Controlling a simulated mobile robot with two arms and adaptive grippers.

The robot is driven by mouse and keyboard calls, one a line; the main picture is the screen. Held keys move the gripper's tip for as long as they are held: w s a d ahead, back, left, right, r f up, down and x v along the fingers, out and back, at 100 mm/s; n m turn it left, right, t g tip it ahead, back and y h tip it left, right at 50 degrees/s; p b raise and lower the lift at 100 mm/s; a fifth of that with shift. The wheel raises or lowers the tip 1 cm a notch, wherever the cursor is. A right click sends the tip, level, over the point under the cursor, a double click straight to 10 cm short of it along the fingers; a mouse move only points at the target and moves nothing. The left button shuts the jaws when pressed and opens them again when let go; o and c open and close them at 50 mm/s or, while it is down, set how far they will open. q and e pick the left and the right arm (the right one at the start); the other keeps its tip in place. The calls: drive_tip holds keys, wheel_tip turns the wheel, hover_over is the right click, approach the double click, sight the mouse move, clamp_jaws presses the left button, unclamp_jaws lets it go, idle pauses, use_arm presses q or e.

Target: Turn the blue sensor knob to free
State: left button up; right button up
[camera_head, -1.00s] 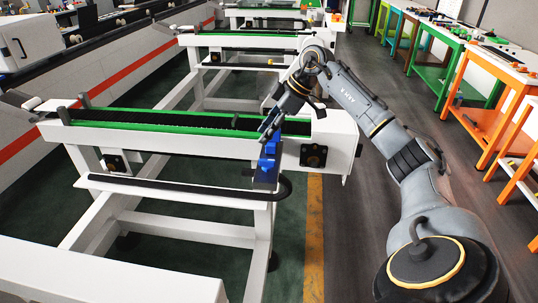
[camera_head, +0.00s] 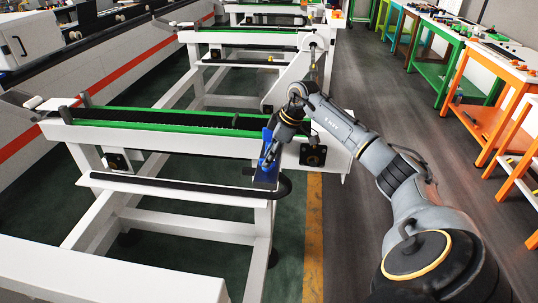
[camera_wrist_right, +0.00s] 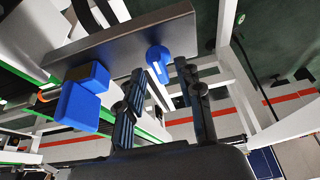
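The blue knob (camera_wrist_right: 158,62) is a rounded piece with a narrow lever, on a dark grey plate (camera_wrist_right: 120,42) in the right wrist view. A blue two-part block (camera_wrist_right: 82,95) sits on the same plate to its left. My right gripper (camera_wrist_right: 162,92) is open, its dark fingers apart, with the knob showing between and just beyond the fingertips. I cannot tell whether either finger touches it. In the head view, the right gripper (camera_head: 270,157) is at the blue parts (camera_head: 266,136) on the conveyor's right end, partly hiding them. My left gripper is not in view.
The white conveyor frame (camera_head: 200,143) with its green-edged belt stands beside the gripper. A dark-topped shelf (camera_head: 180,188) runs below it. More conveyors stand behind. Orange and green workbenches (camera_head: 490,90) line the right, with clear floor between.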

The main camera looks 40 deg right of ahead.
drive_tip(key=shift+w+f, duration=0.1)
drive_tip(key=shift+f, duration=0.25)
clamp_jaws()
